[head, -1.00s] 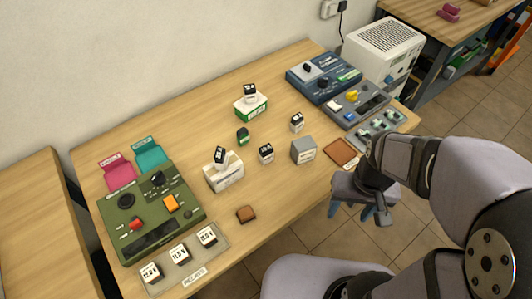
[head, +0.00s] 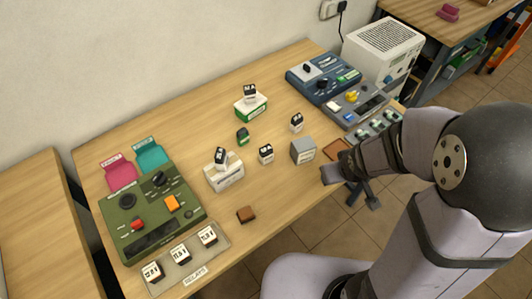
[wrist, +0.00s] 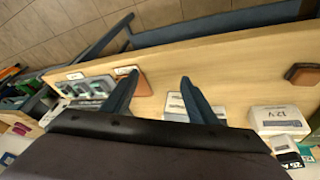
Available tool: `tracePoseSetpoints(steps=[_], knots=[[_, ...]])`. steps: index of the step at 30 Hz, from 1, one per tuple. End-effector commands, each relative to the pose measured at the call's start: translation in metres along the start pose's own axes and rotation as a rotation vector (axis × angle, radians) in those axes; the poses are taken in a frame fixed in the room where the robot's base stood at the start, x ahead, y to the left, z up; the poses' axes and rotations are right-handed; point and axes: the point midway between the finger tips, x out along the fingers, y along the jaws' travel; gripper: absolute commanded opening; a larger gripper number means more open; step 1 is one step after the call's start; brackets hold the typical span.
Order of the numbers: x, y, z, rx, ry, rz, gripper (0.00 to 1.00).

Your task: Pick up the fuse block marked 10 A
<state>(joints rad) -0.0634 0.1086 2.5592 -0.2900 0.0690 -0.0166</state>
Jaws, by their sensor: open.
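Several small black-and-white fuse blocks are on the wooden table. One (head: 266,153) stands near the middle and one (head: 296,122) farther back to its right. Another (head: 221,155) sits on a white box (head: 226,177), and another (head: 250,91) on a green-and-white box (head: 251,105). Their markings are too small to read in the head view. In the wrist view, a block at the bottom right reads 25 A (wrist: 286,161); I cannot make out a 10 A mark. My gripper (head: 348,188) is open and empty at the table's front right edge, apart from the blocks; its fingers show in the wrist view (wrist: 158,80).
A grey box (head: 303,150) and a brown mat (head: 335,148) are nearest my gripper. A green block (head: 242,136) and a brown block (head: 246,214) lie on the table. A green panel (head: 150,215), relay tray (head: 215,252) and blue device (head: 322,76) stand around.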

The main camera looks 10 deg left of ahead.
Motion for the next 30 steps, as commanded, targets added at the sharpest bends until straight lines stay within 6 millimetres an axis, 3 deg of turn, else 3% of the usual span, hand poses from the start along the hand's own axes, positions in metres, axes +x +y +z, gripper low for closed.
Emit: tracePoseSetpoints(steps=[4,9,12,15,22,30], knots=[[0.017,-0.028,-0.041,-0.159,0.184,-0.060,0.53],[0.019,-0.079,-0.078,-0.305,0.402,-0.183,0.53],[0.018,-0.112,-0.090,-0.358,0.518,-0.270,0.53],[0.039,-0.140,-0.091,-0.331,0.617,-0.332,0.53],[0.066,-0.159,-0.096,-0.221,0.749,-0.364,0.53],[0.072,-0.163,-0.099,-0.175,0.807,-0.369,0.53]])
